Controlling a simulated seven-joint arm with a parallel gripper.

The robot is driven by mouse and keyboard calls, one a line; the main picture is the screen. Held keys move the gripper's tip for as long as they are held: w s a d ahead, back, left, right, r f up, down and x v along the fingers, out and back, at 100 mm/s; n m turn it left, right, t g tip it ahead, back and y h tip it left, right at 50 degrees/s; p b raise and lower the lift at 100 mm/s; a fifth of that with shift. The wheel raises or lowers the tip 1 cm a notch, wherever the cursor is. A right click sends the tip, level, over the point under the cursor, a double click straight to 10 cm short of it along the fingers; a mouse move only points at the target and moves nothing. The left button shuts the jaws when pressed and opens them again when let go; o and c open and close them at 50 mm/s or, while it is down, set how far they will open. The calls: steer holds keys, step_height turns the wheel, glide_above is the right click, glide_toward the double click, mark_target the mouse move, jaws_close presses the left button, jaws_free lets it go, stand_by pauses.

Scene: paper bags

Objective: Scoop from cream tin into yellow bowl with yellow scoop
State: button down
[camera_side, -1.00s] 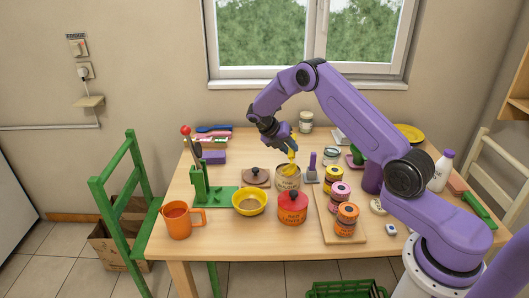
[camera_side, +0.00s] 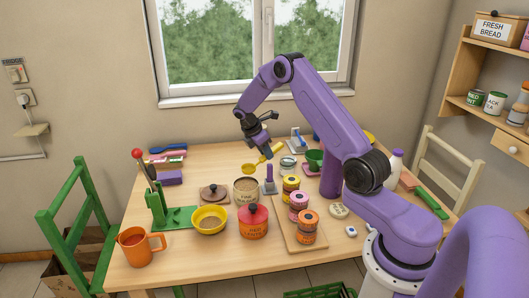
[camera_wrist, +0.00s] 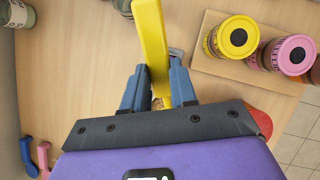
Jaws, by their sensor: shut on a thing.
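My gripper (camera_side: 263,150) is shut on the yellow scoop (camera_side: 270,153), whose handle (camera_wrist: 152,45) stands between the blue fingers (camera_wrist: 158,90) in the wrist view. The scoop's cup (camera_side: 249,170) is above and slightly behind the cream tin (camera_side: 246,190), clear of it. The tin is open and upright; its contents are hard to make out. Whether the scoop carries anything is unclear. The yellow bowl (camera_side: 209,222) stands front-left of the tin, with something brownish inside or its inner floor showing.
A brown lid (camera_side: 213,193) lies left of the tin. A red lidded pot (camera_side: 253,223) stands in front. Striped jars (camera_side: 291,187) stand on a board at right. A green stand (camera_side: 170,213) and orange mug (camera_side: 138,245) are left of the bowl.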

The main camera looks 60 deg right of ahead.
mark_target(254, 165)
steer(key=shift+w+a+g+h, duration=0.2)
steer(key=shift+a+g+h, duration=0.05)
steer(key=shift+a+h, duration=0.35)
steer(key=shift+w+a+g+h, duration=0.25)
steer(key=shift+a+h, duration=0.2)
steer(key=shift+h, duration=0.15)
steer(key=a+h, duration=0.1)
steer(key=w+a+g+h, duration=0.1)
steer(key=h, duration=0.1)
steer(key=shift+a+h, duration=0.25)
steer(key=shift+h, duration=0.05)
steer(key=shift+s+d+f, duration=0.1)
steer(key=shift+d+f, duration=0.05)
steer(key=shift+f, duration=2)
